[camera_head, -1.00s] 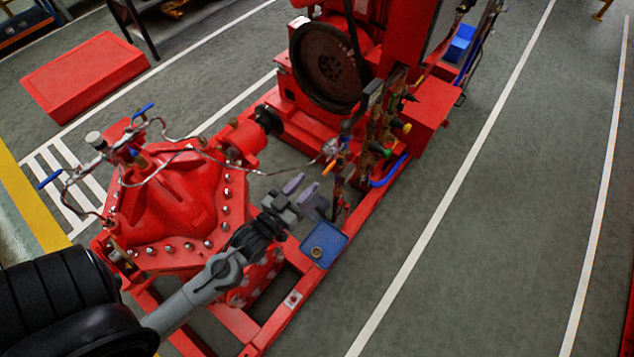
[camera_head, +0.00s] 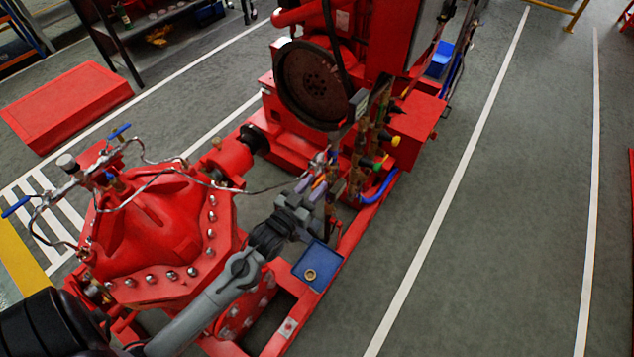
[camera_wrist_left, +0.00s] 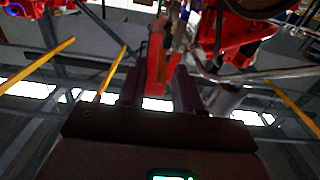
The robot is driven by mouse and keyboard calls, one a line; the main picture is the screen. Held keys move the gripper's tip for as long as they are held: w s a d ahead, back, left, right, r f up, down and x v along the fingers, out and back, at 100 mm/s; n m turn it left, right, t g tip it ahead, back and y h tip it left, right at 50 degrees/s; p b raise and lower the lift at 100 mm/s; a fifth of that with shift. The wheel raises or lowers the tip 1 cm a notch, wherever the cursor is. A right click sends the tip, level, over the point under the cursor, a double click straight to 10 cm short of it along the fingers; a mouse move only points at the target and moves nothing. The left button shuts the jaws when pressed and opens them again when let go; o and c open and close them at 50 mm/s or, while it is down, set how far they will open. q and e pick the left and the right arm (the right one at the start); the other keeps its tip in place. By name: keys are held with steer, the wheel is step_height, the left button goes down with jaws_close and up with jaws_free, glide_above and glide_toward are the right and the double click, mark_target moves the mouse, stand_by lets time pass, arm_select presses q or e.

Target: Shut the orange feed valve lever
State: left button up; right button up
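The orange feed valve lever (camera_head: 318,183) is a small thin handle on the pipework beside the engine, partly hidden by my left gripper. My left gripper (camera_head: 311,190) is at the lever, its two purple-grey fingers apart. In the left wrist view the left gripper (camera_wrist_left: 158,88) is also open, with a clear gap between its fingers. A red upright strip shows beyond that gap; I cannot tell whether the lever is there. Whether a finger touches the lever is unclear. My right gripper is not in view.
A red pump casing (camera_head: 160,235) with bolts stands left of the gripper. A blue tray (camera_head: 318,264) sits on the skid just below it. Pipes and valves with green and yellow knobs (camera_head: 378,160) stand close to the right. Open floor lies further right.

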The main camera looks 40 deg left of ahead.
arm_select(q)
steer(key=shift+w+a, duration=0.1)
steer(key=shift+w, duration=0.8)
jaws_close()
